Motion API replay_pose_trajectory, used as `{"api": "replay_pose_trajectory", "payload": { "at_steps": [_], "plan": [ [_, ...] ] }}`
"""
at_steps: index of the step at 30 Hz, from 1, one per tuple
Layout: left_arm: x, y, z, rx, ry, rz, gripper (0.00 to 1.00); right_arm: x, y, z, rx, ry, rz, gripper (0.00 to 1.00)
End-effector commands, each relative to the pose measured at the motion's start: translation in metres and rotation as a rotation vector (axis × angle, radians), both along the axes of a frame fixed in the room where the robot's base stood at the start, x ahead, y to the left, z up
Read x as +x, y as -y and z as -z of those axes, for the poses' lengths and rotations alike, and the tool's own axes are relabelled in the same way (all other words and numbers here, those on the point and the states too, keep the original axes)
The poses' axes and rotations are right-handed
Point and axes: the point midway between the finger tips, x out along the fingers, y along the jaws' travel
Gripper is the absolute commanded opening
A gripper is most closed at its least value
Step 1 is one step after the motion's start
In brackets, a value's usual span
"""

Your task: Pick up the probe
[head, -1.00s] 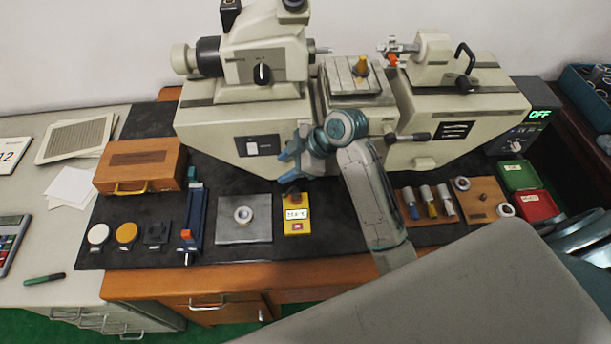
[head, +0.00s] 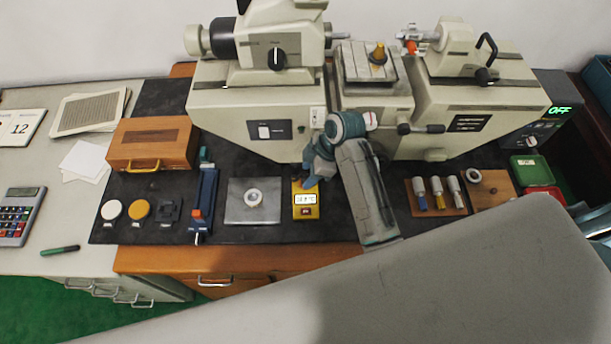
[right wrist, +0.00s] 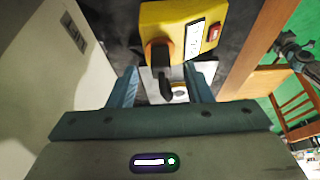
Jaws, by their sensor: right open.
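The yellow box with a small display (head: 306,201) stands on the black mat, right of the grey plate; in the right wrist view the yellow box (right wrist: 168,20) is at the top. What looks like the probe (right wrist: 164,84), a dark stem below an orange-brown collar, stands at the box's near end in that view. My right gripper (right wrist: 160,76) is open, its two blue fingers on either side of the dark stem, with gaps visible. In the head view my right gripper (head: 312,180) is over the far end of the box and hides the probe. My left gripper is not in view.
The large beige machine (head: 250,110) stands close behind my right gripper. A grey plate with a ring (head: 239,212) and a blue tool (head: 206,192) lie to the left. Bare mat is in front.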

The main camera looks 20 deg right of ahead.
Motion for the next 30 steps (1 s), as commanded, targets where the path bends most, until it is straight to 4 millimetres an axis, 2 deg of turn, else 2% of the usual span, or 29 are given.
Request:
{"api": "replay_pose_trajectory", "payload": {
  "at_steps": [1,6,13,14,20,21,30],
  "plan": [
    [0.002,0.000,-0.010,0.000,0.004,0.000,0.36,-0.001,-0.006,0.001,0.004,-0.005,-0.001,0.45],
    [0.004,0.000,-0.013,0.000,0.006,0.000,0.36,0.002,-0.010,0.020,0.001,-0.001,0.001,0.45],
    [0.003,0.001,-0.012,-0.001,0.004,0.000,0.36,0.002,-0.011,0.023,0.001,0.001,0.001,0.45],
    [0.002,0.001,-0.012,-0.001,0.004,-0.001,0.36,0.002,-0.011,0.023,0.001,0.001,0.001,0.42],
    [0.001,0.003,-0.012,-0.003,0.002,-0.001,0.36,0.002,-0.010,0.023,0.001,0.001,0.001,0.02],
    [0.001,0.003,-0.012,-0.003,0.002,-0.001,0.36,0.002,-0.010,0.023,0.001,0.001,0.001,0.00],
    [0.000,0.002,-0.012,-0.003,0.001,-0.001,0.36,0.003,-0.010,0.021,0.002,0.002,0.002,0.00]
  ]
}}
